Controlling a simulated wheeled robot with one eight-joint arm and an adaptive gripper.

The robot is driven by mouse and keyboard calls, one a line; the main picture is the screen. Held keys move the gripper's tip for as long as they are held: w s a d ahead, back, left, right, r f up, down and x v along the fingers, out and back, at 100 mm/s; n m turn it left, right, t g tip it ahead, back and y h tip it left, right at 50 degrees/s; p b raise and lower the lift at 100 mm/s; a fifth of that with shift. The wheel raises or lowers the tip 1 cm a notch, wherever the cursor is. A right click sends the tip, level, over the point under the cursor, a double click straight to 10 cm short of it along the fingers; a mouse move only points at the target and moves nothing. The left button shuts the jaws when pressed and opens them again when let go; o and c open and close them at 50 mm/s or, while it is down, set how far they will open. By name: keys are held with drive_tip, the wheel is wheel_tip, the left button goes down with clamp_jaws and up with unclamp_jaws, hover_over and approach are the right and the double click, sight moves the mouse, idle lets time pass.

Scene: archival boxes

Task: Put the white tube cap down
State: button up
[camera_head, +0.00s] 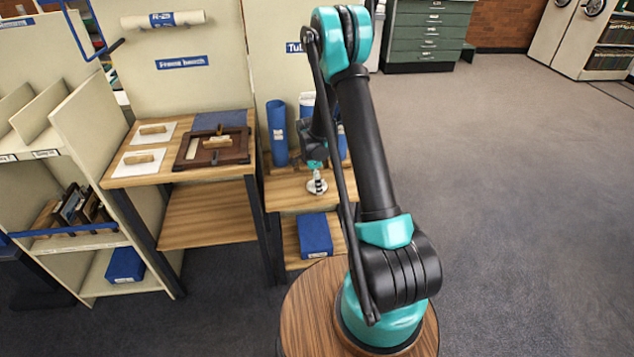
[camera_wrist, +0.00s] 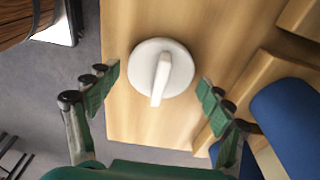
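The white tube cap (camera_wrist: 176,57) is a round disc with a raised bar grip across it. It appears to lie flat on the light wooden top of the tube bench (camera_wrist: 130,120). In the head view the cap (camera_head: 317,187) shows small and pale near the front of that bench. My gripper (camera_wrist: 160,82) is open, with one green-padded finger on each side of the cap and a gap to both. In the head view my gripper (camera_head: 316,168) is just above the cap, partly hidden behind my arm.
A blue tube (camera_head: 277,132) stands upright on the bench left of my gripper. Other tubes behind it are partly hidden by my arm. A blue box (camera_head: 314,235) sits on the lower shelf. The frame bench (camera_head: 180,180) stands to the left. The floor at right is clear.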

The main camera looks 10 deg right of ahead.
sight(313, 181)
idle(0.3)
wheel_tip(313, 181, up, 12)
drive_tip(key=a, duration=0.1)
drive_tip(key=s+d+r+n+t, duration=0.1)
drive_tip(key=s+d+r+n, duration=0.1)
drive_tip(key=s+r+n, duration=0.35)
drive_tip(key=s+d+r+n+t, duration=0.1)
drive_tip(key=s+r+n, duration=0.2)
drive_tip(key=s, duration=0.6)
drive_tip(key=s+d+f+n+t+y, duration=0.1)
drive_tip(key=s+d+n+t, duration=0.1)
drive_tip(key=s+n, duration=0.7)
drive_tip(key=s, duration=0.7)
